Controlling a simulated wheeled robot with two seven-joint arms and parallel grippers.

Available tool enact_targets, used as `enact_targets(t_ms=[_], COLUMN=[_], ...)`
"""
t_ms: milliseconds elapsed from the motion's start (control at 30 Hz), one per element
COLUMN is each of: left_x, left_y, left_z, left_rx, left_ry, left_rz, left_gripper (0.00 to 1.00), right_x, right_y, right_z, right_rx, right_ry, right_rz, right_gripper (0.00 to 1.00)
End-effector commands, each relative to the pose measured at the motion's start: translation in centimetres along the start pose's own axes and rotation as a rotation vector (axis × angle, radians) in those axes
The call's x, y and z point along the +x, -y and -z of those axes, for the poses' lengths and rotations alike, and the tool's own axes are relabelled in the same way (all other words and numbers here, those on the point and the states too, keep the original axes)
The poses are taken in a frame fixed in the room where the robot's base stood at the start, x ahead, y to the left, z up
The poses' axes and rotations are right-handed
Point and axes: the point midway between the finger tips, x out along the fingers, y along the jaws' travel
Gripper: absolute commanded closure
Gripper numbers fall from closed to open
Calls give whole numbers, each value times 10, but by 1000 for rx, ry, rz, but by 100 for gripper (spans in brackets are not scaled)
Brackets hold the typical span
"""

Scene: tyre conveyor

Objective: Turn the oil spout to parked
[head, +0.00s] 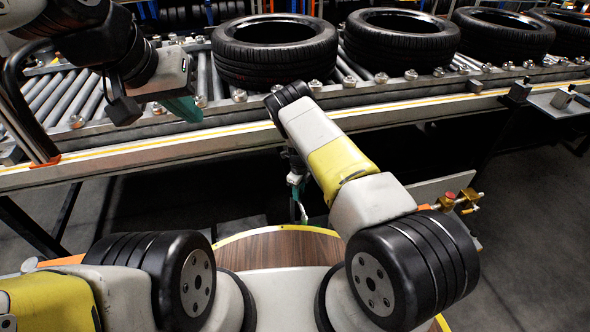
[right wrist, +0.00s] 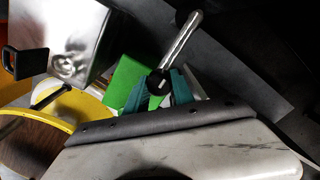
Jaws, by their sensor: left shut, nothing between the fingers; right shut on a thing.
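The oil spout appears to be the bright metal rod (right wrist: 182,40) with a dark round end in the right wrist view. It points up and slightly right. My right gripper (right wrist: 166,88) has its teal fingers shut on the dark end at the base of the rod. In the head view my right gripper (head: 297,185) hangs below the conveyor's near edge, and my forearm hides most of it; the spout cannot be made out there. My left gripper (head: 184,108) is shut and empty above the conveyor's near rail at the upper left.
A green block (right wrist: 126,80) and a metal box (right wrist: 65,40) with a black handle lie near the right gripper. The roller conveyor (head: 150,150) carries several tyres (head: 275,52). A brass fitting (head: 466,201) with a red knob stands at the right. Dark floor shows beyond it.

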Motion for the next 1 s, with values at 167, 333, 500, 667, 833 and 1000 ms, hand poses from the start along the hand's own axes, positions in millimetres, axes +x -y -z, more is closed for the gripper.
enact_targets(t_ms=[167,333,500,667,833,1000], left_x=[0,0,0,0,0,0], left_y=[0,0,0,0,0,0], left_z=[0,0,0,0,0,0], left_rx=[0,0,0,0,0,0], left_ry=[0,0,0,0,0,0], left_rz=[0,0,0,0,0,0], left_gripper=[100,100,100,100,100,100], right_x=[-1,-1,0,0,-15,-45], right_y=[2,1,1,0,1,2], right_z=[0,0,0,0,-1,-1], right_rx=[-1,-2,-2,-2,-2,-2], right_ry=[1,1,0,0,1,2], right_rz=[3,3,2,1,2,3], right_gripper=[100,57,48,48,48,48])
